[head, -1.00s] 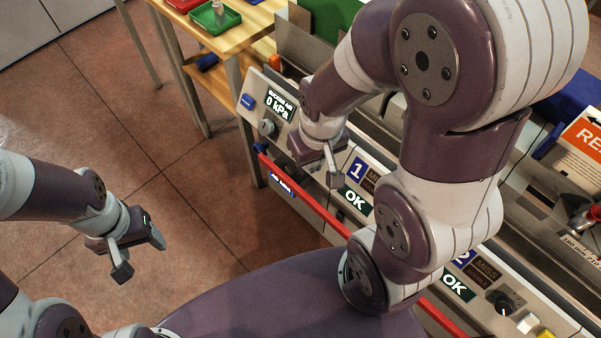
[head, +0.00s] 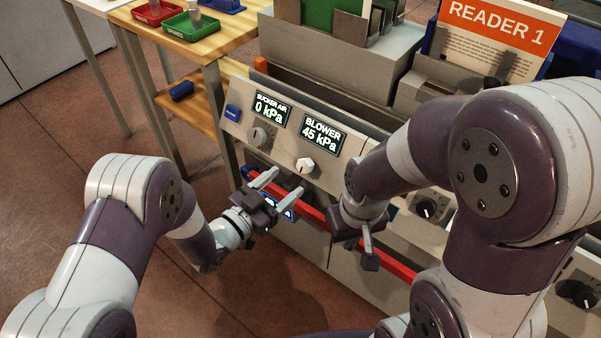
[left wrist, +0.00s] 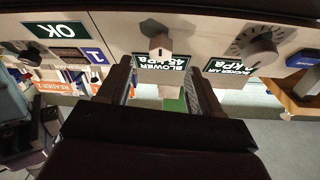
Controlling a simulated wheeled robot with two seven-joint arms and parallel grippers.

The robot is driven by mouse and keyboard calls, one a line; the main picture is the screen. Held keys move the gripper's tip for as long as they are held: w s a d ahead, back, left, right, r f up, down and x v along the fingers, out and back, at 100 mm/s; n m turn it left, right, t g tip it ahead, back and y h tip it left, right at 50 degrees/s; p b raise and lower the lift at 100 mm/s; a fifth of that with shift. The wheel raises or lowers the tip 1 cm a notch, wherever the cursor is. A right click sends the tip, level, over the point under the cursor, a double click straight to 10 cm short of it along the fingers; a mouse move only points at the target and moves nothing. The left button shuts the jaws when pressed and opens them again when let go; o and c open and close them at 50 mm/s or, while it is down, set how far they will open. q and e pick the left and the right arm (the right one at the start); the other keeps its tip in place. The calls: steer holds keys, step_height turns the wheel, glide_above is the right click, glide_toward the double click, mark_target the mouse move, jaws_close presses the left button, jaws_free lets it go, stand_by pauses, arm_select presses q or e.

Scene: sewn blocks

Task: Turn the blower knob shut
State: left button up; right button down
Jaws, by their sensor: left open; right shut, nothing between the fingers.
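The blower knob (head: 305,165) is a small white knob on the sloped grey panel, below the blower display (head: 323,134), which reads 45 kPa. My left gripper (head: 277,188) is open and empty, its fingers pointing at the panel just left of and below the knob, apart from it. In the upside-down left wrist view, the knob (left wrist: 160,44) shows ahead of and between the open fingers of the left gripper (left wrist: 159,68). My right gripper (head: 369,258) is shut and empty in front of the panel, right of the knob.
The sucker air knob (head: 260,135) is left of the blower knob, under a display (head: 272,109) reading 0 kPa. A blue button (head: 233,113) is at the panel's left end. A red rail (head: 312,213) runs along the front. More black knobs (head: 426,208) are at right.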

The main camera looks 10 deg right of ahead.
mark_target(302, 169)
arm_select(q)
steer(key=x, duration=0.5)
steer(key=shift+w+d+f+b, duration=0.1)
steer(key=shift+f+b, duration=0.05)
steer(key=shift+b, duration=0.25)
steer(key=shift+w+d, duration=0.3)
steer(key=shift+d, duration=0.05)
steer(key=c, duration=1.1)
steer(key=shift+o, duration=0.2)
steer(key=shift+s+n, duration=0.1)
steer(key=shift+n, duration=0.3)
